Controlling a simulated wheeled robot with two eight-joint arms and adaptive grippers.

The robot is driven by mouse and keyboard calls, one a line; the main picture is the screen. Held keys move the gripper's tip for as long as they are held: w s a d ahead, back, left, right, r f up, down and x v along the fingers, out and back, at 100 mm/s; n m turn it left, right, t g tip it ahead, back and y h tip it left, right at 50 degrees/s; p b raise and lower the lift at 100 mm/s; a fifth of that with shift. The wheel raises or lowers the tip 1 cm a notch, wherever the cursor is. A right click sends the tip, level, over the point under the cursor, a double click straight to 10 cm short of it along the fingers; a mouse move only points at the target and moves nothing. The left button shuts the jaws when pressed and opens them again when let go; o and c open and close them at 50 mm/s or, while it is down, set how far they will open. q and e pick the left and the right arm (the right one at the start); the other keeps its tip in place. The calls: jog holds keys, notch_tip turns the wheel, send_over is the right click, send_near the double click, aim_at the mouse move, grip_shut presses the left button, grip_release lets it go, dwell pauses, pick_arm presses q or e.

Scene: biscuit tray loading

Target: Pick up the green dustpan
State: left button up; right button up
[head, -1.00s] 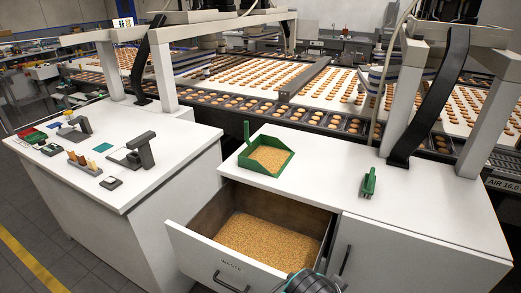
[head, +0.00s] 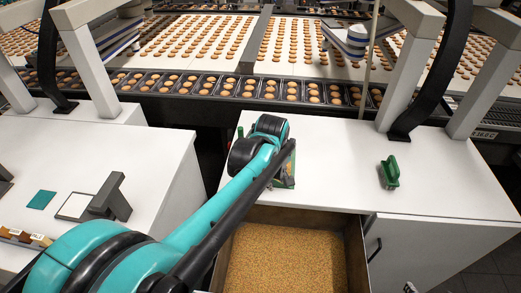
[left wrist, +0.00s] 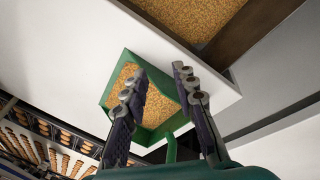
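The green dustpan (left wrist: 112,86), with tan crumbs in it, lies on the white counter top. In the head view my left arm hides most of it; only a bit of its edge (head: 291,172) shows. In the left wrist view my left gripper (left wrist: 160,76) is open, its two dark fingers spread in front of the pan. The dustpan's green handle (left wrist: 171,147) shows between the fingers near their base; whether they touch it I cannot tell. My right gripper is not in view.
An open drawer full of crumbs (head: 283,262) is below the counter's front edge. A green brush-like tool (head: 389,173) lies on the counter at right. Grey posts (head: 406,68) stand behind it. Biscuit trays (head: 249,88) run along the back. A second white counter (head: 75,150) is at left.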

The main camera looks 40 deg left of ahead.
pick_arm(q)
jog(key=w+a+n+g+p, duration=0.3)
jog(key=w+a+n+p, duration=0.1)
jog(key=a+n, duration=0.5)
jog(key=shift+h, duration=0.3)
jog(key=f+b, duration=0.1)
jog(key=f, duration=0.4)
jog(key=s+f+b, duration=0.1)
jog(key=f, duration=0.2)
jog(key=shift+d+b, duration=0.35)
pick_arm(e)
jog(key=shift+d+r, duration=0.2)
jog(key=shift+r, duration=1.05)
pick_arm(q)
jog(key=shift+c, duration=0.3)
grip_shut()
